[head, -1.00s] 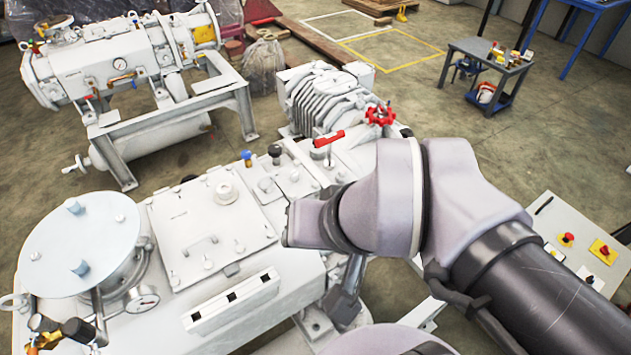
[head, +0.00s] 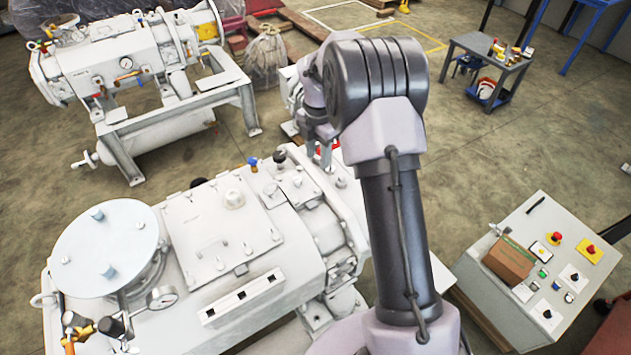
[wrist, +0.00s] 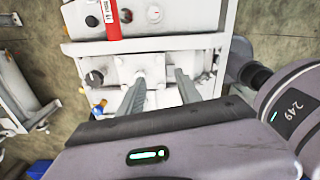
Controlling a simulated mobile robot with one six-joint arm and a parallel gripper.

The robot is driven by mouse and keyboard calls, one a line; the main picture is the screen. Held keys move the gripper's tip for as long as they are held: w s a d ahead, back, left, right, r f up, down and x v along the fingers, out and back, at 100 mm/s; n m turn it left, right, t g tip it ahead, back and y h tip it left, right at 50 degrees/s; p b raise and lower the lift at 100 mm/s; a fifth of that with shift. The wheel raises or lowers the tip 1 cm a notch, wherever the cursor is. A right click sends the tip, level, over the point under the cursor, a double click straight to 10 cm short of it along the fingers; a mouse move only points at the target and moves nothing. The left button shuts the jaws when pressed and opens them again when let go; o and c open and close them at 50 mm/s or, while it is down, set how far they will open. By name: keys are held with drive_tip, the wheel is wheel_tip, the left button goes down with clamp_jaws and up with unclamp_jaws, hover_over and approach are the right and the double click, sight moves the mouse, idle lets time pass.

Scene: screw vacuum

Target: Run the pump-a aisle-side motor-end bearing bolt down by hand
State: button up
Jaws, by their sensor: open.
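The white pump (head: 285,310) with a round lid fills the lower left of the head view.
A red part (wrist: 110,18) with a white label stands beyond the crossbar, left of the fingers. A control box (head: 545,265) with buttons and a cardboard box (head: 508,260) stands at right. A second white pump on a frame (head: 175,110) is at back left.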

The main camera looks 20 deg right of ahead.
sight(317, 189)
wheel_tip(317, 189, down, 13)
drive_tip(key=b, duration=0.3)
drive_tip(key=shift+r, duration=0.2)
drive_tip(key=shift+c, duration=0.4)
clamp_jaws()
